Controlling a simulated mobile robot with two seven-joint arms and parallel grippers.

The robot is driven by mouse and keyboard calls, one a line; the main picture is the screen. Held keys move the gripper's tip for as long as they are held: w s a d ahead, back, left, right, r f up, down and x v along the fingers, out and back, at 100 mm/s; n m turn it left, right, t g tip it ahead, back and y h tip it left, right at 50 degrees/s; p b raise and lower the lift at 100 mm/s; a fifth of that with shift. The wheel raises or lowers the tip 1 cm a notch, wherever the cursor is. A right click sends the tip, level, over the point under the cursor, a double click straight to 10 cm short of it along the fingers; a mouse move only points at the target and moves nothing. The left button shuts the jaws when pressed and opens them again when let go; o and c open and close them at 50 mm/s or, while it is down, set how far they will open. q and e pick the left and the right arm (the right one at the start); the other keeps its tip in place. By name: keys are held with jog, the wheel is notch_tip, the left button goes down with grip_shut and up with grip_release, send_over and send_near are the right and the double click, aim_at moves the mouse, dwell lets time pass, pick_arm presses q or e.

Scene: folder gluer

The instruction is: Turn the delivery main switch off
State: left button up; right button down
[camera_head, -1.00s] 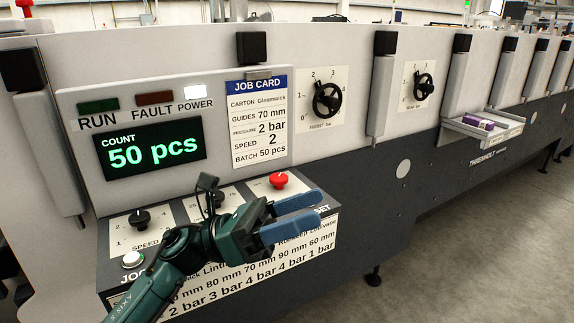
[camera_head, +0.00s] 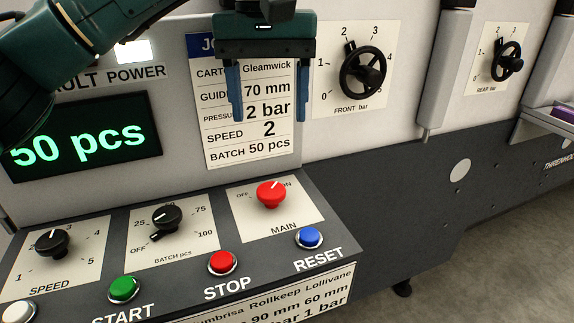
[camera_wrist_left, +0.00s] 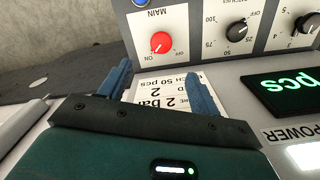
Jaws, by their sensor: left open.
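The delivery main switch (camera_head: 270,193) is a red knob on a white plate marked OFF and ON, on the sloping console. Its white mark points up and right, toward ON. It also shows in the left wrist view (camera_wrist_left: 160,42), beyond the fingertips. My left gripper (camera_head: 268,115) is open and empty, with its blue fingers pointing down. It hangs above the main switch, in front of the job card, apart from the knob. In the wrist view the open fingers (camera_wrist_left: 158,75) lie either side of part of the card. My right gripper is not in view.
The red STOP button (camera_head: 222,262) and blue RESET button (camera_head: 309,237) sit below the main switch. The black batch knob (camera_head: 165,218) is to its left. The job card (camera_head: 250,148) is on the upright panel behind. The front pressure handwheel (camera_head: 363,72) is at upper right.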

aim_at(271, 189)
pick_arm(q)
notch_tip(271, 189, down, 13)
jog(key=shift+a+r+b, duration=0.1)
jog(key=shift+b, duration=0.75)
jog(key=shift+c, duration=0.3)
jog(key=c, duration=0.9)
